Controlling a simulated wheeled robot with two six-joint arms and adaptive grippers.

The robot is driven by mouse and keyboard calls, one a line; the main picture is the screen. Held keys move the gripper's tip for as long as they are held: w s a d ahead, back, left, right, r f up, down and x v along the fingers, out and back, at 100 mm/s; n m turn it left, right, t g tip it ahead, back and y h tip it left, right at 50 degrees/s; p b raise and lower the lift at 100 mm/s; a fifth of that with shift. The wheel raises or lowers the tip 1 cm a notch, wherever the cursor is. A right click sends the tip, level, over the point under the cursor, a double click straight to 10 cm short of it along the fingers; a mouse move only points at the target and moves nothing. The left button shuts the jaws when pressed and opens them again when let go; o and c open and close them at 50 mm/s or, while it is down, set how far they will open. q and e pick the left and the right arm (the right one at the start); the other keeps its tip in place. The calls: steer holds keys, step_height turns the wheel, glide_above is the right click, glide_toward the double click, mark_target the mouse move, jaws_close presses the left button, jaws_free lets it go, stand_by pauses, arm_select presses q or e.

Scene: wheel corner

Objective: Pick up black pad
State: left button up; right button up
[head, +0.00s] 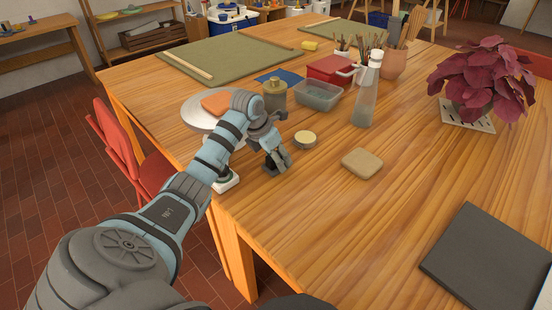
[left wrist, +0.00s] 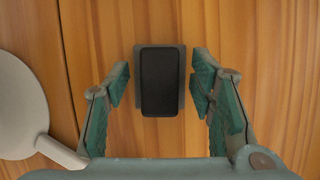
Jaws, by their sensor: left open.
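The black pad (left wrist: 160,82) is a dark rounded rectangle on a slightly larger grey base, lying flat on the wooden table in the left wrist view. No contact shows. In the head view my left gripper (head: 276,162) points down close to the table, left of the round tan-topped tin. There I cannot clearly tell the pad from the dark fingers. My right gripper is not in view.
A round tan-topped tin (head: 305,139) stands just right of the gripper. A tan block (head: 362,163) lies further right. A dark slab (head: 490,260) lies front right. The front middle is clear.

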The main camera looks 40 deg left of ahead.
arm_select(q)
steer(key=c, duration=1.1)
steer(key=shift+o, duration=0.2)
step_height(320, 180, up, 20)
steer(key=p, duration=0.7)
steer(key=shift+r, duration=0.15)
steer(key=o, duration=0.4)
jaws_close()
